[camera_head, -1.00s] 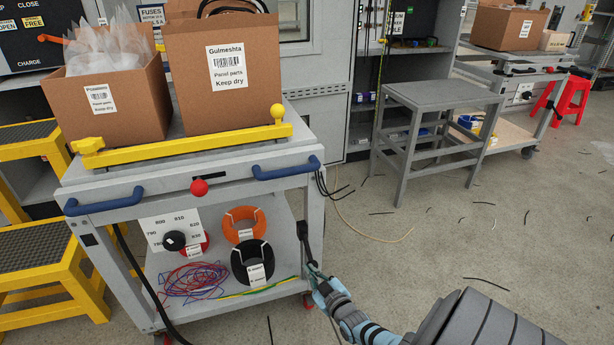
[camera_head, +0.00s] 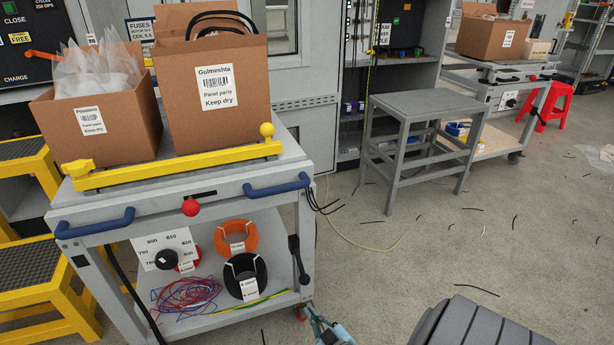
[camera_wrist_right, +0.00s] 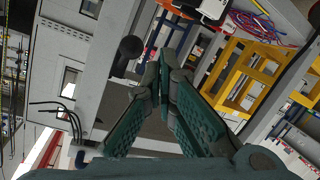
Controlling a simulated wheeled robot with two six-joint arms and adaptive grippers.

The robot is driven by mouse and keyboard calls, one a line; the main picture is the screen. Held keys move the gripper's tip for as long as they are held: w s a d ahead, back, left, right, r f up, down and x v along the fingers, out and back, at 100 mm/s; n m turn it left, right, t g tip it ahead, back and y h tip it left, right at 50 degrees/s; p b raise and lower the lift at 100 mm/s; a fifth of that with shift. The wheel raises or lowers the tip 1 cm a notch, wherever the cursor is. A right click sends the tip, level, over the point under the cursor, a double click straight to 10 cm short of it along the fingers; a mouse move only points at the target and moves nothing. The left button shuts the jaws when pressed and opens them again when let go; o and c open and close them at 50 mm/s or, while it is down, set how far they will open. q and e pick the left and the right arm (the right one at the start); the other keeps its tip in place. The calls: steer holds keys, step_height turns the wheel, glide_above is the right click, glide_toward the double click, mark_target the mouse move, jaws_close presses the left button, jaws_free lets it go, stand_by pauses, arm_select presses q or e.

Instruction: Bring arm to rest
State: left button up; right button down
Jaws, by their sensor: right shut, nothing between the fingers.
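My right gripper (camera_head: 314,316) shows at the bottom edge of the head view, just right of the cart's lower right corner. Most of its arm is cut off by the frame. In the right wrist view the teal fingers (camera_wrist_right: 163,82) meet at their tips, shut and empty. A black lever handle (camera_head: 299,260) on the cart's right side is above the gripper and apart from it. A round black knob (camera_wrist_right: 131,47) shows near the fingertips in the wrist view. My left gripper is in neither view.
The grey cart (camera_head: 180,205) carries two cardboard boxes behind a yellow bar (camera_head: 175,165); cable coils lie on its lower shelf. Yellow steps (camera_head: 50,290) stand at left. A grey stand (camera_head: 420,105) is farther back. Open floor (camera_head: 400,260) with wire scraps lies right of the cart.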

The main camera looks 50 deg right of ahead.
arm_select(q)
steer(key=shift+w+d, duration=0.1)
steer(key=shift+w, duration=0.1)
arm_select(e)
steer(key=shift+s+f, duration=0.15)
steer(key=shift+s, duration=0.1)
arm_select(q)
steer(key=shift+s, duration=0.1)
